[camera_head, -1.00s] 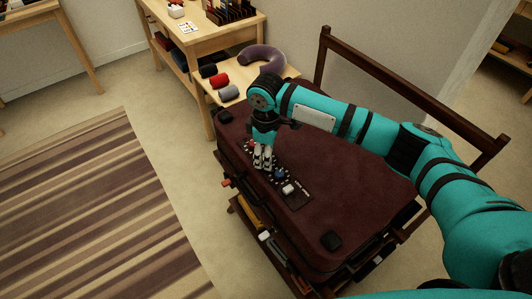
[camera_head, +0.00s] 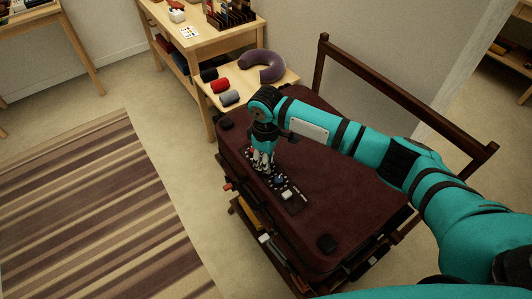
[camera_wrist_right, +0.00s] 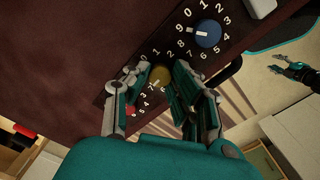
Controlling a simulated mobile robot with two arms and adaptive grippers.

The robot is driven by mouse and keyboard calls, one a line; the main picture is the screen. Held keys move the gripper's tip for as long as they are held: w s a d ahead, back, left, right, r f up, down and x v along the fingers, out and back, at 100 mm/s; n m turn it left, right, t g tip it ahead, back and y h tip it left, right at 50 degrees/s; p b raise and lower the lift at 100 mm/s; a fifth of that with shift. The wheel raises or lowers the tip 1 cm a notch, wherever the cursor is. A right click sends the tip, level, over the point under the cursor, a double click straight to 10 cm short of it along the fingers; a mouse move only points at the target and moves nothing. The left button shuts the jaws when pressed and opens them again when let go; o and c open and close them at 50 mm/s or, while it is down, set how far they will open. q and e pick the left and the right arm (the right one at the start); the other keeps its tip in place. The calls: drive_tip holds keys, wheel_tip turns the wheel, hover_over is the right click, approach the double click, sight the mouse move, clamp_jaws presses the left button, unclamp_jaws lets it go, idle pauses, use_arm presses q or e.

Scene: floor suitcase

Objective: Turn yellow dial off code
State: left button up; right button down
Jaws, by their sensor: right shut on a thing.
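The yellow dial (camera_wrist_right: 160,76) sits on the suitcase's black number panel (camera_head: 292,199). In the right wrist view it is between the fingertips of my right gripper (camera_wrist_right: 158,84), which is shut on it. My right gripper (camera_head: 262,169) points down at the panel in the head view and hides the yellow dial there. A blue dial (camera_wrist_right: 207,33) with white digits is beside it, and a red dial (camera_wrist_right: 130,111) is on the other side, partly behind a finger. My left gripper (camera_wrist_right: 293,67) is small at the right of the wrist view; its opening is unclear.
The maroon suitcase (camera_head: 340,185) lies on a dark wooden rack (camera_head: 402,91). A white button (camera_head: 287,194) is at the panel's near end. A wooden table (camera_head: 262,95) with a purple neck pillow (camera_head: 262,66) stands behind. The striped rug (camera_head: 90,215) lies left.

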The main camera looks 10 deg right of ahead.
drive_tip(key=m+p, duration=0.2)
drive_tip(key=p, duration=0.1)
drive_tip(key=m+p, duration=0.6)
drive_tip(key=p, duration=0.1)
drive_tip(key=shift+s+a+r, duration=0.1)
drive_tip(key=shift+a+r, duration=0.05)
drive_tip(key=shift+r, duration=0.1)
drive_tip(key=shift+f+m+p, duration=0.2)
drive_tip(key=shift+m+p, duration=1.15)
drive_tip(key=shift+m, duration=0.45)
drive_tip(key=c, duration=1.1)
unclamp_jaws()
wheel_tip(320, 180, up, 12)
